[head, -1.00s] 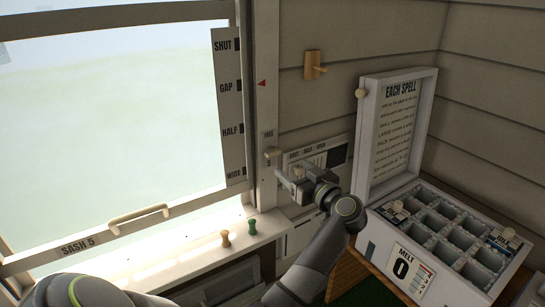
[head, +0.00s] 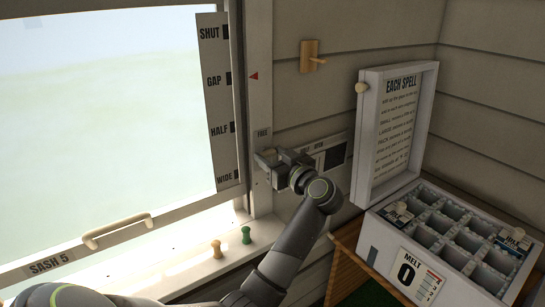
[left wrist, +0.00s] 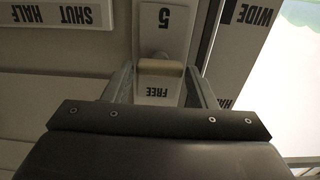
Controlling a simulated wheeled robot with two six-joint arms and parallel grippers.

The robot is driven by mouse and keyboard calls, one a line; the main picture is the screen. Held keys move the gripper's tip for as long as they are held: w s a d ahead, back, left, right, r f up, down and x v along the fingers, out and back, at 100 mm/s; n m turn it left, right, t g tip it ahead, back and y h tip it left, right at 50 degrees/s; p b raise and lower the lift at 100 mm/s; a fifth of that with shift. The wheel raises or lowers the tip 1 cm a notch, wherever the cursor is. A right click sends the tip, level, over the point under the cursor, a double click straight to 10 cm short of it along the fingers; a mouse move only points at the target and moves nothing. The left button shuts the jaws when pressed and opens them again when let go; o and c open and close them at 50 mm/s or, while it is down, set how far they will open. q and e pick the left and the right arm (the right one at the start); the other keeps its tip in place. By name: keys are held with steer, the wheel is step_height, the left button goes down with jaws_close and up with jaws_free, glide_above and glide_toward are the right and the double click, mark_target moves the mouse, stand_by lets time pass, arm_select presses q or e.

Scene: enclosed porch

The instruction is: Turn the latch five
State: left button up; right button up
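Latch five is a small cream bar (left wrist: 160,68) on a white plate (left wrist: 151,30) marked "5" and "FREE", fixed to the window post. In the left wrist view the plate appears upside down and the bar lies crosswise between the two words. My left gripper (head: 268,158) is at the latch in the head view and partly hides it. In the left wrist view its fingers (left wrist: 161,84) are apart, one on each side of the bar. A narrow gap seems to show on each side; contact is hard to judge. My right gripper is not in view.
The sash handle (head: 117,232) is at the lower left, and a SHUT-to-WIDE scale (head: 214,105) runs beside the post. A wall panel (head: 336,157) is close right of the gripper. A compartment box (head: 400,275) stands at the right.

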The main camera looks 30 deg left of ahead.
arm_select(q)
steer(key=c, duration=0.6)
steer(key=shift+r+n+p, duration=0.1)
steer(key=shift+n+p, duration=1.2)
steer(key=shift+p, duration=0.2)
steer(key=shift+n+p, duration=0.65)
steer(key=shift+n, duration=0.25)
steer(key=n+p, duration=0.1)
steer(key=n, duration=0.1)
steer(key=shift+s+n, duration=0.1)
steer(key=shift+n, duration=0.3)
steer(key=shift+f+n, duration=0.2)
steer(key=shift+n, duration=0.7)
steer(key=n, duration=0.2)
steer(key=shift+f+n, duration=0.1)
steer(key=shift+n, duration=0.2)
steer(key=n, duration=0.3)
steer(key=shift+f+n+b, duration=0.1)
steer(key=shift+n+b, duration=0.65)
steer(key=shift+n, duration=0.75)
